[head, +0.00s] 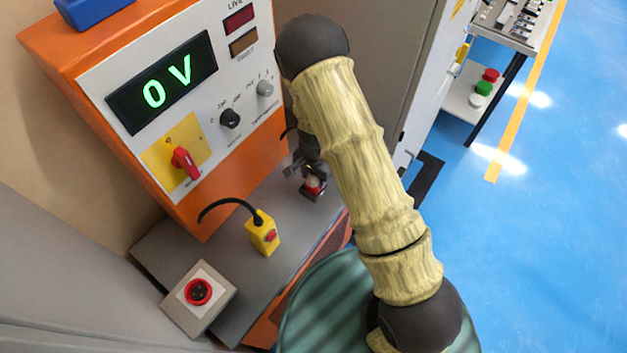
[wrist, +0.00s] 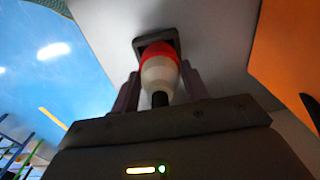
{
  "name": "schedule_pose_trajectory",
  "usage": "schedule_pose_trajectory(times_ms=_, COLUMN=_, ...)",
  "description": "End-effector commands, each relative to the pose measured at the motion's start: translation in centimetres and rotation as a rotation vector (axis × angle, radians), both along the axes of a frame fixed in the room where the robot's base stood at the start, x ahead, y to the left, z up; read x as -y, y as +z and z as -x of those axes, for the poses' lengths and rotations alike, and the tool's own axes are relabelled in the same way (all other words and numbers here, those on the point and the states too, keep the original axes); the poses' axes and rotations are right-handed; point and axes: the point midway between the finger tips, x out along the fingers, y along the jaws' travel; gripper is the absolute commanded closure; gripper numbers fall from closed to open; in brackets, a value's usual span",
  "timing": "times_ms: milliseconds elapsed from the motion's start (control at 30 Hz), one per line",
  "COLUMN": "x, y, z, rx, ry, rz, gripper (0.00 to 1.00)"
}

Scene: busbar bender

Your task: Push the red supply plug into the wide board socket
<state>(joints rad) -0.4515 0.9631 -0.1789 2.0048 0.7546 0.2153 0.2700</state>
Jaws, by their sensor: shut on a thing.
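The red supply plug (wrist: 159,68) has a red front, a pale middle and a dark rear end. In the wrist view it sits between the two fingers of my gripper (wrist: 160,85), which is shut on it. Its red front overlaps a dark, square-framed socket (wrist: 140,45) on a pale grey surface. I cannot tell how deep it sits in the opening. In the head view my gripper (head: 304,168) is low beside the orange cabinet, with the plug's red part (head: 313,185) just below it, at the grey shelf. My arm partly hides this area.
The orange cabinet (head: 235,130) has a display reading 0 V and a red rotary switch (head: 185,162). Blue floor lies right.

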Motion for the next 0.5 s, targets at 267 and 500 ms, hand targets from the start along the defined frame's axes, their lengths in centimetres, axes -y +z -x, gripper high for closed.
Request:
schedule_pose_trajectory(times_ms=267, x=0.3, y=-0.5, z=1.4, rx=-0.039, ry=0.001, rz=0.008, gripper=0.82)
schedule_pose_trajectory(times_ms=500, x=0.4, y=0.3, z=1.3, rx=-0.039, ry=0.0, rz=0.009, gripper=0.82)
